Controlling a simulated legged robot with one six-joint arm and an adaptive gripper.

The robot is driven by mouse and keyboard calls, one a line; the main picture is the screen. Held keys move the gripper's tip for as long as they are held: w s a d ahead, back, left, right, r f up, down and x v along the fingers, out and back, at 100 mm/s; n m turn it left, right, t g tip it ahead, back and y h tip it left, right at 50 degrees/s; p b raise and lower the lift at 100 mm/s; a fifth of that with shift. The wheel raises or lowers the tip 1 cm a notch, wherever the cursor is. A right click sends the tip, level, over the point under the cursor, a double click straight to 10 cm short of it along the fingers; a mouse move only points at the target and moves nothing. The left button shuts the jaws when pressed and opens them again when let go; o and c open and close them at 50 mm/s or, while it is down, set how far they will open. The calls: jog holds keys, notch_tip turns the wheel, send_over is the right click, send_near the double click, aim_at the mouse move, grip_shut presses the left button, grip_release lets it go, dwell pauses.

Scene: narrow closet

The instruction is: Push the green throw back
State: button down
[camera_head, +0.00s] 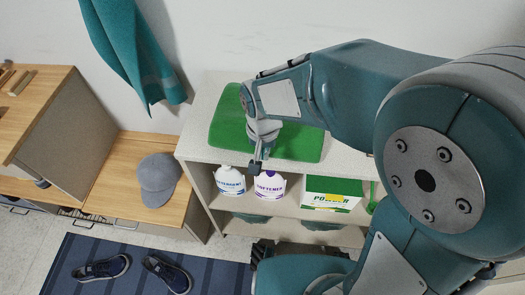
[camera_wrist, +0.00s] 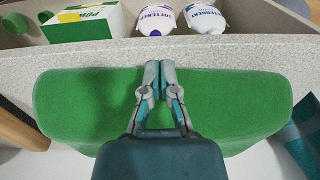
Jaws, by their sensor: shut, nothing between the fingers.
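The green throw (camera_head: 225,132) lies folded flat on top of the pale shelf unit (camera_head: 195,140), near its front edge. It also fills the middle of the wrist view (camera_wrist: 85,105), where a strip of bare shelf top shows between it and the front edge. My gripper (camera_head: 257,164) is shut and empty, with its fingers pointing down at the throw's front side. In the wrist view my gripper (camera_wrist: 160,68) reaches across the throw to its front border. I cannot tell whether the fingertips touch it. My arm hides part of the throw in the head view.
A detergent bottle (camera_head: 230,181), a softener bottle (camera_head: 269,185) and a green powder box (camera_head: 333,194) stand on the shelf below. A teal cloth (camera_head: 128,50) hangs on the wall at left. A grey cap (camera_head: 158,178) lies on the wooden bench; shoes (camera_head: 101,268) rest on a blue rug.

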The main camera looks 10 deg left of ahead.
jog(key=w, duration=0.9)
